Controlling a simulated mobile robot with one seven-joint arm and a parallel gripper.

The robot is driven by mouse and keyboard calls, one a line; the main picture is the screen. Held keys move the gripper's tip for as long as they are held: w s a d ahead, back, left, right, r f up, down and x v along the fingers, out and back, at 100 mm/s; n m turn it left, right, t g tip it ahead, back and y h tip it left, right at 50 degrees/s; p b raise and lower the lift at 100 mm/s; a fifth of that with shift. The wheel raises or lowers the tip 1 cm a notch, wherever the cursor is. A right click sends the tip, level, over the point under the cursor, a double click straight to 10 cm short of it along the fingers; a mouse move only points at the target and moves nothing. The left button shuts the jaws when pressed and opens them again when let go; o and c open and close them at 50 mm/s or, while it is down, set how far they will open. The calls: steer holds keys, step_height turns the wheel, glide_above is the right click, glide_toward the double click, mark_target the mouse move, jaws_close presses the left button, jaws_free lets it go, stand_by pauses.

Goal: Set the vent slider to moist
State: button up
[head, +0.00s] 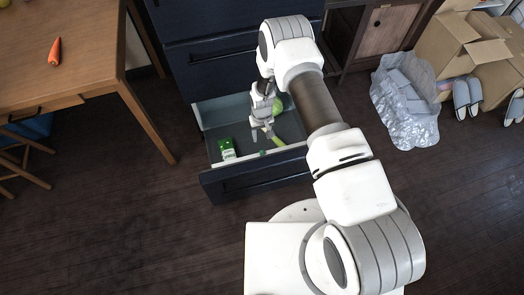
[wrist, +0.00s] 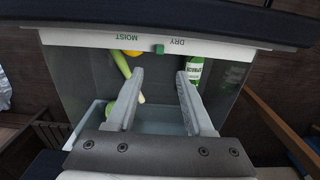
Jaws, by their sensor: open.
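The vent slider is a small green tab (wrist: 158,49) on the white strip (wrist: 225,50) along the drawer's front edge. In the wrist view it sits between the printed words MOIST, on the left, and DRY, on the right, both upside down. In the head view it is a tiny green spot (head: 263,152). My gripper (wrist: 159,73) is open and empty, its two fingers pointing toward the strip and apart from the slider. In the head view my gripper (head: 262,131) hangs over the open drawer (head: 250,183).
The drawer holds a green spinach package (head: 227,149), a round green vegetable (head: 278,104) and a long pale-green vegetable (head: 274,138). Cardboard boxes (head: 450,45) stand right. The floor before the drawer is clear at left.

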mark_target(262, 152)
step_height(262, 152, down, 12)
steer(key=b, duration=0.3)
steer(key=shift+f, duration=0.2)
jaws_close()
stand_by(1.2)
